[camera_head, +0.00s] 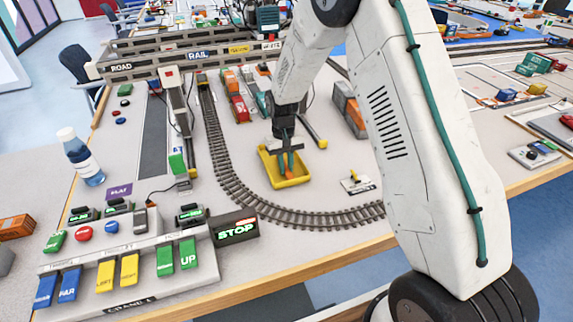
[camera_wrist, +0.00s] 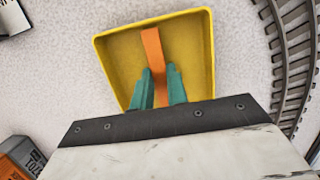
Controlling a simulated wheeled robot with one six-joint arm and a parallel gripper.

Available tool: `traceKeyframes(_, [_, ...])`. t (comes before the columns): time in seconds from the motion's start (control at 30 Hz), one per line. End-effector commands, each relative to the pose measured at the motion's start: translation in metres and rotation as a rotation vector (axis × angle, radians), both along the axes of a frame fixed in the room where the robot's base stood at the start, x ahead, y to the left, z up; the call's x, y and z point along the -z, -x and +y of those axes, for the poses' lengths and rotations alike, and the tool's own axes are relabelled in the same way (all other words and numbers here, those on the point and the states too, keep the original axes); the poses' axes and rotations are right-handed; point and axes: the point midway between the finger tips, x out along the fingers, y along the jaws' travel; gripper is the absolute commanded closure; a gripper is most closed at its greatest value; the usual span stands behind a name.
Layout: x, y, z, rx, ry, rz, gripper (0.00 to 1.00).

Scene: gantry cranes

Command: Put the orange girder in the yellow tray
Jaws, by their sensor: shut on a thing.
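The yellow tray (camera_head: 269,169) stands on the table inside the curve of the toy track. It also shows in the wrist view (camera_wrist: 113,72). My gripper (camera_head: 287,163) points down over the tray. In the wrist view, its green fingers (camera_wrist: 160,88) are shut on the orange girder (camera_wrist: 152,48). The girder shows above the tray floor, within the tray's outline. In the head view only a small part of the girder (camera_head: 290,166) shows between the fingers. I cannot tell whether it touches the tray floor.
Curved track (camera_head: 237,187) runs left of and in front of the tray. A STOP sign (camera_head: 236,230) and a crane control panel (camera_head: 130,265) stand at the front left. An orange and grey container (camera_head: 349,108) stands behind right. A water bottle (camera_head: 80,158) is at the left.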

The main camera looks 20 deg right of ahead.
Motion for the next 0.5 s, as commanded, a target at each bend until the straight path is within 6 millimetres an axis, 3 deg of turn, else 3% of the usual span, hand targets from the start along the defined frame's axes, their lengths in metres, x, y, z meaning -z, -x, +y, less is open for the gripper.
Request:
traceKeyframes(0.03, [0.0013, 0.0001, 0.0001, 0.000, 0.000, 0.000, 0.82])
traceKeyframes(0.1, [0.0009, 0.0000, 0.0001, 0.000, 0.000, 0.000, 0.63])
traceKeyframes(0.5, [-0.0081, -0.0019, 0.0000, 0.000, 0.000, -0.002, 0.63])
